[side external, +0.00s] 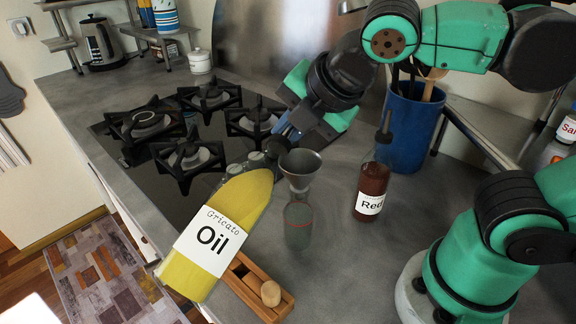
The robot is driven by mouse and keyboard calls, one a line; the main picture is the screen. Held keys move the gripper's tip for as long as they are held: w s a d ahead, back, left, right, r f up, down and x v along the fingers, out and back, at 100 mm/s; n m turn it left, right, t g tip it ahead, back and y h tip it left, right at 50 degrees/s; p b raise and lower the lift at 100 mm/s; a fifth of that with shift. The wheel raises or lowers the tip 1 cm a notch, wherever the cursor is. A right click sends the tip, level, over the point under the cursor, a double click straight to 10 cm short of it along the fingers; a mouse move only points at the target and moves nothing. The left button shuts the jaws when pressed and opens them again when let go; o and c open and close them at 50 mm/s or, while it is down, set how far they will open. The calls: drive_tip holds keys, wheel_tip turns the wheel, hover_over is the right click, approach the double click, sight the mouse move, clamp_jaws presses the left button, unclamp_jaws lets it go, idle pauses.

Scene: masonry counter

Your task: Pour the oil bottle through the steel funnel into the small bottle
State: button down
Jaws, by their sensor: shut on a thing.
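The oil bottle (210,240) is full of yellow oil and has a white "Gricato Oil" label. It leans, with its upper end to the right, beside the steel funnel. My gripper (282,132) is at the bottle's upper end, shut on it; the exact grip is partly hidden. The steel funnel (300,168) sits upright over the small bottle (298,226). The small bottle is clear glass with a thin red line around it and stands on the counter. I see no oil stream, and the bottle's mouth is hard to make out.
A dark red bottle (371,187) with a pourer stands right of the funnel. A blue utensil crock (408,128) is behind it. A wooden holder (277,312) with a round knob lies in front. The gas hob (137,158) is behind left. Grey counter (350,270) is clear at front right.

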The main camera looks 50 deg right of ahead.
drive_tip(key=shift+a+r+m+y, duration=0.15)
drive_tip(key=shift+m+y, duration=0.35)
drive_tip(key=shift+y, duration=0.9)
idle(2.2)
drive_tip(key=shift+r+y+b, duration=0.1)
drive_tip(key=shift+y+b, duration=0.2)
drive_tip(key=shift+b, duration=0.75)
idle(3.3)
